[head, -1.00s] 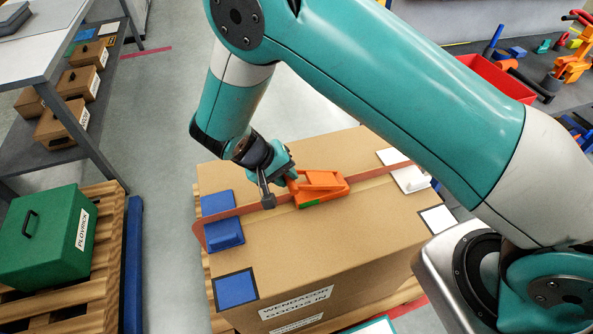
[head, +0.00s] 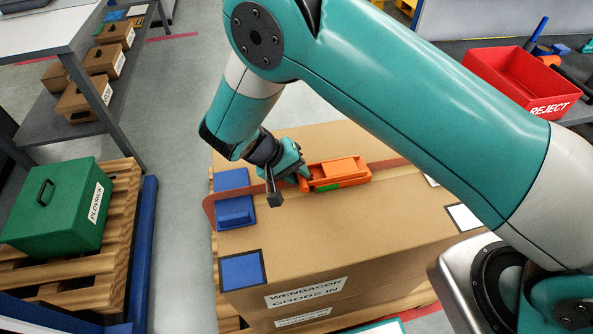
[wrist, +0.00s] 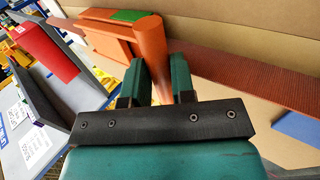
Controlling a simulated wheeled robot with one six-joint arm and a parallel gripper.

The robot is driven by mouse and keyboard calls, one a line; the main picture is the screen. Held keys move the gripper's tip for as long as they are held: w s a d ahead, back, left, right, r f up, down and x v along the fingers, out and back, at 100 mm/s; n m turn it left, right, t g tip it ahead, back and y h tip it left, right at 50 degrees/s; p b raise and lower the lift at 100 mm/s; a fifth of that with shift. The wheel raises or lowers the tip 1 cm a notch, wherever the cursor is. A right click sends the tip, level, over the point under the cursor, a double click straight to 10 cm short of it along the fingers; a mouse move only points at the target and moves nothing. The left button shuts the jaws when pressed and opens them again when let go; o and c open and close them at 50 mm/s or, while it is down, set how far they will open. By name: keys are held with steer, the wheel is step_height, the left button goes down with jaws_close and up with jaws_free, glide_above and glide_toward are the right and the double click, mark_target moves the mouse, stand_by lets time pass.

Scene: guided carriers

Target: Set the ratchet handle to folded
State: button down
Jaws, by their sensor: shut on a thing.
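The orange ratchet (head: 345,168) sits on the strap on top of a large cardboard box (head: 330,240), with a green patch on its near side. Its handle looks low and nearly flat along the body in the head view; I cannot tell if it is fully down. My gripper (head: 303,176) is at the ratchet's left end. In the wrist view, the dark green fingers of my gripper (wrist: 159,80) are on either side of the round orange handle bar (wrist: 152,42), shut on it. The ratchet body (wrist: 105,38) shows beyond.
The red-brown strap (head: 388,163) runs across the box. A blue strap guard (head: 235,212) lies at the left edge. A green case (head: 60,215) on a pallet stands left. A red reject bin (head: 520,85) stands at the back right. Grey floor is clear behind the box.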

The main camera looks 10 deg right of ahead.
steer(key=shift+s+a+f, duration=0.1)
steer(key=shift+a+f, duration=0.15)
steer(key=shift+f, duration=0.2)
steer(key=c, duration=1)
jaws_free()
steer(key=shift+a, duration=0.15)
steer(key=shift+r, duration=0.15)
steer(key=v, duration=1.7)
steer(key=shift+r, duration=0.1)
